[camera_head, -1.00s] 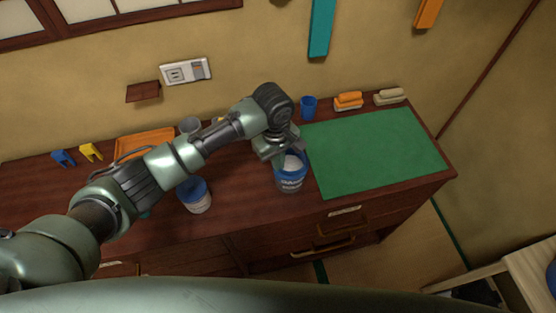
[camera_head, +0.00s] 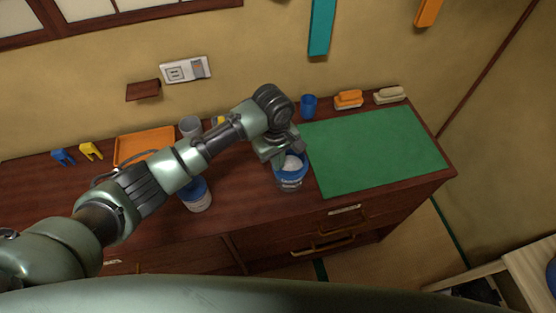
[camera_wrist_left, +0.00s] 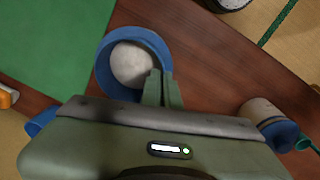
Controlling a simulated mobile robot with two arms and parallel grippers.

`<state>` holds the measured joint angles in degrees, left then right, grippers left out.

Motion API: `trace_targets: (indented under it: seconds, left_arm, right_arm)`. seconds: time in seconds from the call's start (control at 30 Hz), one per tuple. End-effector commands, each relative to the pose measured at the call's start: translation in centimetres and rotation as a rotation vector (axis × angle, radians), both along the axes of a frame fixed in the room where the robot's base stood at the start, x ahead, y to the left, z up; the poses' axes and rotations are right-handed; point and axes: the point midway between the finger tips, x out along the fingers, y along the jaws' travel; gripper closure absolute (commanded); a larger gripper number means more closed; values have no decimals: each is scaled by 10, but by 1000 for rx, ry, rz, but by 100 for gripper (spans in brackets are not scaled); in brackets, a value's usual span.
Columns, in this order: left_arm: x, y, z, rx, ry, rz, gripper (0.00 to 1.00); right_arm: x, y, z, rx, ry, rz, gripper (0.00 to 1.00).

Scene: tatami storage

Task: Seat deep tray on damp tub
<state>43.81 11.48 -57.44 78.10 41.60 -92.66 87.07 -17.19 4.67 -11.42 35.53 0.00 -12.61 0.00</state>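A round, deep blue vessel (camera_wrist_left: 103,78), which I take to be the deep tray, has a pale round surface inside. It also shows in the head view (camera_head: 301,168). A labelled lower part (camera_head: 291,184) shows beneath it; I cannot tell whether this is the damp tub or the same vessel. My left gripper (camera_head: 282,158) is at the blue rim. In the left wrist view its fingers (camera_wrist_left: 163,88) are close together, with the rim's wall seemingly between them. A second pale tub with a blue top (camera_head: 197,197) stands to the left, partly behind my arm. My right gripper is not visible.
A green mat (camera_head: 375,150) lies bare on the right of the wooden cabinet top. A blue cup (camera_head: 308,104), an orange brush (camera_head: 348,98) and a cream brush (camera_head: 389,95) stand behind it. An orange tray (camera_head: 140,143) and a grey cup (camera_head: 190,125) are at the back left.

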Motion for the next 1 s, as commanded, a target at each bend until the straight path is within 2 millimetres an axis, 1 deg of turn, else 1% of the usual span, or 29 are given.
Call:
trace_targets:
  seconds: [0.03, 0.07, 0.1, 0.13, 0.43, 0.53, 0.67, 0.8, 0.9, 1.0]
  left_arm:
    - [0, 0, 0, 0, 0, 0, 95]
    - [0, 0, 0, -1, -1, 0, 87]
    - [0, 0, 0, 0, 0, 0, 76]
    - [0, 0, 0, -1, -1, 0, 73]
    - [0, 0, 0, -1, 1, -1, 73]
    - [0, 0, 6, -2, -1, -2, 73]
    - [-1, 0, 24, -3, -3, -3, 73]
    - [-1, 1, 49, -4, -3, -2, 73]
    - [-2, 2, 63, -2, -2, -1, 73]
    - [-2, 2, 73, -2, -1, -1, 73]
  right_arm:
    - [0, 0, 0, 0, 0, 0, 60]
    - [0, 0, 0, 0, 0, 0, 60]
    - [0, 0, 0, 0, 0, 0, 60]
    - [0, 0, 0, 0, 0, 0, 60]
    - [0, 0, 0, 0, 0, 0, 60]
    - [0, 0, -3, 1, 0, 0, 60]
    - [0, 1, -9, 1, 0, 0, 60]
    - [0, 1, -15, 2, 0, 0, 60]
    - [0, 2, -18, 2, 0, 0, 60]
    - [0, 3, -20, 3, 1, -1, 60]
